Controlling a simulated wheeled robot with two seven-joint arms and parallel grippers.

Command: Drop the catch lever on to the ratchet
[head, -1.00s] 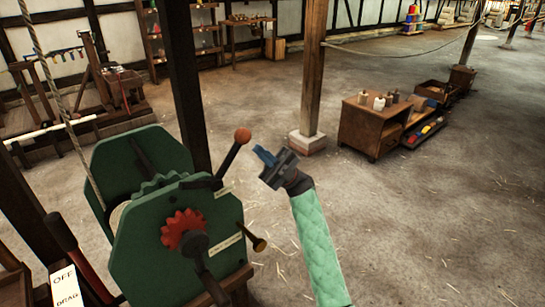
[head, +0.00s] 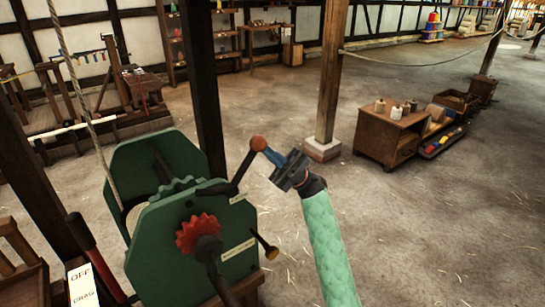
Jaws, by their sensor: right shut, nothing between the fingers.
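The catch lever is a black arm (head: 243,168) with an orange-brown ball knob (head: 258,143), on top of a green winch (head: 165,262). It stands raised, tilting up to the right. A red toothed wheel (head: 198,234) is on the winch's front plate; green teeth (head: 178,190) show between the plates. I cannot tell which is the ratchet, and the lever's inner end is unclear. My right gripper (head: 272,156), with blue fingers, is shut and empty. Its tips are right beside the knob, on its right side, seemingly touching it. My left gripper is not in view.
A brass-knobbed rod (head: 266,246) sticks out of the winch's right side. A wooden post (head: 207,100) stands close behind the winch, another post (head: 332,80) farther right. A rope (head: 84,110) runs up from the winch. A low cabinet (head: 388,138) stands at right; the floor between is clear.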

